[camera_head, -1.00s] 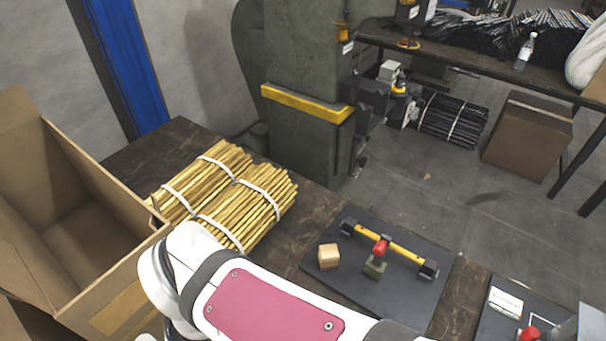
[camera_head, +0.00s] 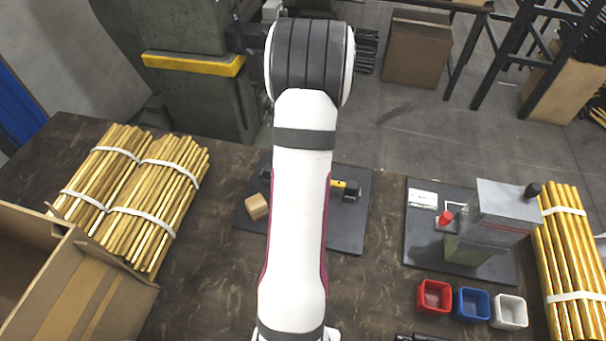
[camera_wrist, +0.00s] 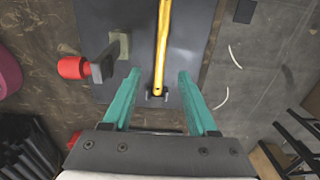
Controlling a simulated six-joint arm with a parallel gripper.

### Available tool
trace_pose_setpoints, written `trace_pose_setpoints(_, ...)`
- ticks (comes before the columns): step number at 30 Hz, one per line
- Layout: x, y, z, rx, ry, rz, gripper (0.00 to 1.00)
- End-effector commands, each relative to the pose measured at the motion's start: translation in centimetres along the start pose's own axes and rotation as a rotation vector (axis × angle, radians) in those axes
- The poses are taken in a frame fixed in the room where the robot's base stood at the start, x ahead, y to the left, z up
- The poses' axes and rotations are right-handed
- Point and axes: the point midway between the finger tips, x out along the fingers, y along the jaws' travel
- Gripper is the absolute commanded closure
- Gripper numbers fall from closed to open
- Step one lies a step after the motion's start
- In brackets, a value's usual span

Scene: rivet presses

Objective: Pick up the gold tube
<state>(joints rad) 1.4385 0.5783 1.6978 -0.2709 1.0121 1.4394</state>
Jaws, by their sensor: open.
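The gold tube (camera_wrist: 162,42) runs lengthwise through the upper middle of the wrist view, over a dark plate (camera_wrist: 195,25). A dark holder (camera_wrist: 158,93) sits at its near end. My gripper (camera_wrist: 159,78) is open and empty. Its two teal fingers stand either side of the tube's near end in that view; I cannot tell the height gap. A red-knobbed clamp (camera_wrist: 73,68) is left of the tube. In the head view my arm hides most of the tube, leaving a short yellow piece (camera_head: 339,184). My gripper is not visible there.
Bundles of gold tubes (camera_head: 160,195) lie at left beside an open cardboard box (camera_head: 110,290). A grey press (camera_head: 490,225), red, blue and white bins (camera_head: 472,306) and another bundle (camera_head: 570,260) are at right.

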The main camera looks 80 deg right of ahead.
Motion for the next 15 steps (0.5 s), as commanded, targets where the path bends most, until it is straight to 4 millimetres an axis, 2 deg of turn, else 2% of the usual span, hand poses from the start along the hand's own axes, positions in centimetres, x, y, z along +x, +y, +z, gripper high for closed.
trace_pose_setpoints(1,1.4,0.1,0.0,0.0,0.0,0.005,0.41)
trace_pose_setpoints(3,2.9,0.1,0.1,-0.001,0.001,0.004,0.41)
trace_pose_setpoints(8,4.9,0.0,0.3,-0.002,0.0,0.001,0.41)
trace_pose_setpoints(12,7.6,0.0,1.5,-0.003,0.0,0.003,0.41)
trace_pose_setpoints(15,9.2,-0.1,1.4,-0.001,0.0,0.001,0.41)
